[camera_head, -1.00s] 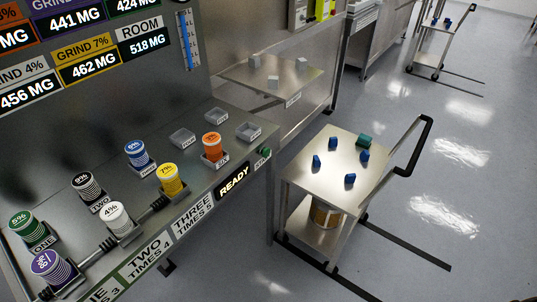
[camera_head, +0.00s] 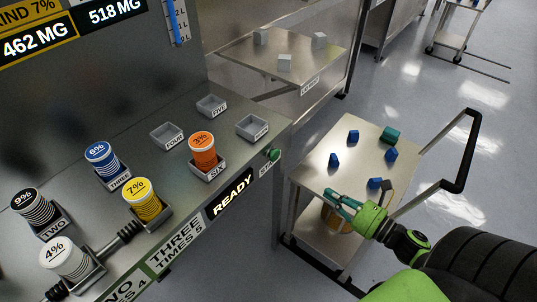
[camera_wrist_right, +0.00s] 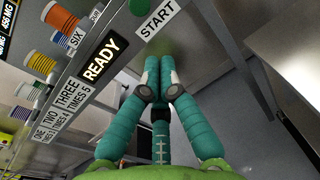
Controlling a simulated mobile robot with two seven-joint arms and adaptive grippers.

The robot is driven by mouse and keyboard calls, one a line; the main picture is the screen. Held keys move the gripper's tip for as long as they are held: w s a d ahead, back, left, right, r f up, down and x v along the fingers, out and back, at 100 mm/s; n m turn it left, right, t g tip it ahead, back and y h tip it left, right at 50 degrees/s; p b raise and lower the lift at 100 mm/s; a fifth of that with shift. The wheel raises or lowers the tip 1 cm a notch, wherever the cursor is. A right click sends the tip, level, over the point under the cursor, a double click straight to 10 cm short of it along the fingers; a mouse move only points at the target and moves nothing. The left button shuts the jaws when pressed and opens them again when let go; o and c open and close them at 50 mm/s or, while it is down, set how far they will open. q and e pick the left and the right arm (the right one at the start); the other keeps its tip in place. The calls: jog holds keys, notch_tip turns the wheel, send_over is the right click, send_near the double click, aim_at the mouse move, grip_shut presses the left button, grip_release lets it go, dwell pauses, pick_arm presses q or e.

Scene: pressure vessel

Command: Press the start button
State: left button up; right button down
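The start button (camera_head: 273,154) is a small green round button at the right end of the console's front edge, by the START label. It also shows at the top of the right wrist view (camera_wrist_right: 139,6), beyond the fingertips. My right gripper (camera_head: 334,197), teal-fingered with a green palm, is right of and below the button in the head view, apart from it. In the right wrist view the fingers (camera_wrist_right: 160,78) are drawn close together and hold nothing. The READY display (camera_head: 231,193) is lit left of the button. My left gripper is not in view.
The console (camera_head: 190,112) carries several coloured canisters in trays. A metal cart (camera_head: 330,150) with several blue pieces and a teal one stands at the right, behind my right gripper. A metal shelf (camera_head: 285,83) with pale cubes is behind the console. Floor is open at upper right.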

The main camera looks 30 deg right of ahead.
aim_at(274, 158)
jog(key=r+n, duration=0.1)
jog(key=w+a+r+n+y, duration=0.1)
jog(key=n, duration=0.1)
jog(key=shift+a+r+y, duration=0.2)
jog(key=shift+r+y, duration=0.1)
jog(key=shift+r, duration=0.1)
jog(key=shift+s, duration=0.1)
jog(key=p+x, duration=0.3)
jog(key=x, duration=1)
jog(key=shift+p, duration=0.3)
jog(key=shift+w+a, duration=0.15)
jog(key=shift+w, duration=0.3)
jog(key=shift+f, duration=0.1)
